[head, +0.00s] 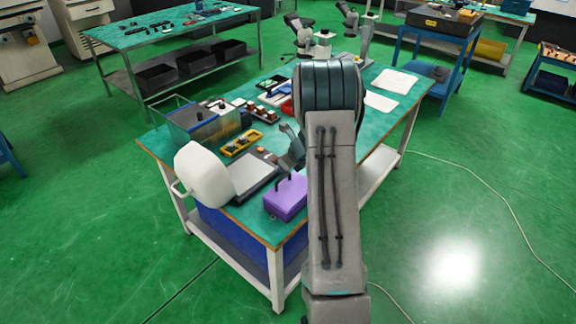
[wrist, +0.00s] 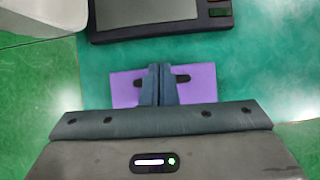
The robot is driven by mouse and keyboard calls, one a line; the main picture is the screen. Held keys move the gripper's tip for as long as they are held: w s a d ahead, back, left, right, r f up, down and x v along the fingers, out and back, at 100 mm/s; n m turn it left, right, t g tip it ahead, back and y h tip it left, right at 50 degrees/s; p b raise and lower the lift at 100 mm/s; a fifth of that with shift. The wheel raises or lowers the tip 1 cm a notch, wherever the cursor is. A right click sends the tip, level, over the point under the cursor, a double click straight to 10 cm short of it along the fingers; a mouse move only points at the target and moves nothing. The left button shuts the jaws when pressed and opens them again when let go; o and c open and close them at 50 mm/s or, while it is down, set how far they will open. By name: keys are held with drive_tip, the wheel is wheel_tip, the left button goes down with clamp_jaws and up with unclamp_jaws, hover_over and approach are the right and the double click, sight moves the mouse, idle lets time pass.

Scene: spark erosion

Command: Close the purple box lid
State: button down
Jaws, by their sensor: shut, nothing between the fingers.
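The purple box (head: 286,203) stands on the green tabletop near the table's front corner. Two small dark upright parts stick up from its top in the head view. In the wrist view the purple box (wrist: 200,83) shows as a flat purple top with a dark mark on each side of my fingers. No open interior or raised lid shows, but I cannot tell whether the lid is fully down. My gripper (wrist: 160,68) is shut and empty, its fingers over the middle of the box. I cannot tell whether they touch it. My arm hides the area right of the box.
A grey flat device (head: 252,174) with a dark edge lies just behind the box. A white rounded container (head: 206,173) stands at the left. A yellow tray (head: 242,143) and a clear bin (head: 205,124) lie farther back.

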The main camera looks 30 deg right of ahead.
drive_tip(key=shift+w+a+f+b, duration=0.3)
drive_tip(key=shift+w+a+f, duration=0.2)
drive_tip(key=shift+w+f, duration=0.3)
